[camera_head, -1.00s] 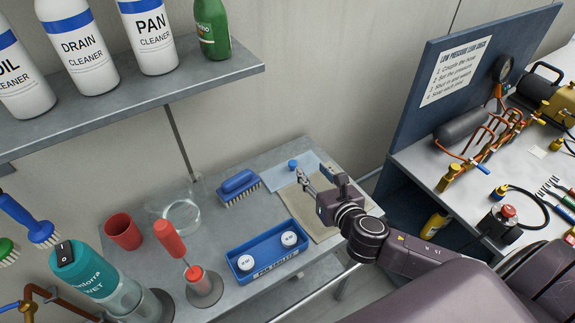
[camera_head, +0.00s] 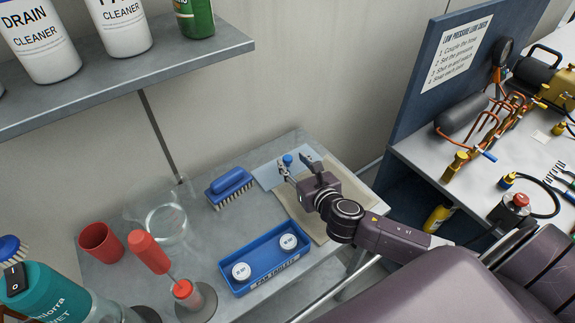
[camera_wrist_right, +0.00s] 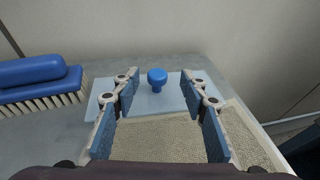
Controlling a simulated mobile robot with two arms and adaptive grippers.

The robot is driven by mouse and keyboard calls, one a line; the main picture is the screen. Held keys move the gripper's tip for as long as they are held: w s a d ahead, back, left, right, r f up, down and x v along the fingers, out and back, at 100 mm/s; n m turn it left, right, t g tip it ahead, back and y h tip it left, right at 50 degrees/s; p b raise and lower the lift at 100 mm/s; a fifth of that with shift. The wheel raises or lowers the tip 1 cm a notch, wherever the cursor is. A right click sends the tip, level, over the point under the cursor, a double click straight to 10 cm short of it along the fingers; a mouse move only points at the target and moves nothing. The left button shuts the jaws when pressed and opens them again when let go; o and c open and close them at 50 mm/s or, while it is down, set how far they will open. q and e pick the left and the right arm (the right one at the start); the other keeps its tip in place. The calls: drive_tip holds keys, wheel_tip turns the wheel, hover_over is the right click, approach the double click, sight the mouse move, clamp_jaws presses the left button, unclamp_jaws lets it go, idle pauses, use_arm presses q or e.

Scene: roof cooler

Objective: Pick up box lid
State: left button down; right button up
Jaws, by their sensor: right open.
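The box lid (camera_head: 269,176) is a pale blue flat panel with a round blue knob (camera_head: 288,159). It lies at the back of the metal table, partly over or against a beige cloth (camera_head: 333,169). In the right wrist view the lid (camera_wrist_right: 140,103) lies ahead, with its knob (camera_wrist_right: 157,78) between and beyond the fingertips. My right gripper (camera_head: 298,165) is open and empty, close to the knob on its near side; in the wrist view its blue-padded fingers (camera_wrist_right: 158,88) are spread wide. My left gripper is not in view.
A blue scrubbing brush (camera_head: 230,187) lies left of the lid. A blue tray (camera_head: 264,282) with two white round tablets is nearer. A glass dish (camera_head: 165,224), red cup (camera_head: 100,243) and red-handled tool (camera_head: 149,252) stand left. A shelf (camera_head: 130,85) overhangs the back left.

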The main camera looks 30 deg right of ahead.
sight(289, 159)
drive_tip(key=x, duration=0.4)
drive_tip(key=shift+a, duration=0.15)
drive_tip(key=shift+c, duration=0.3)
clamp_jaws()
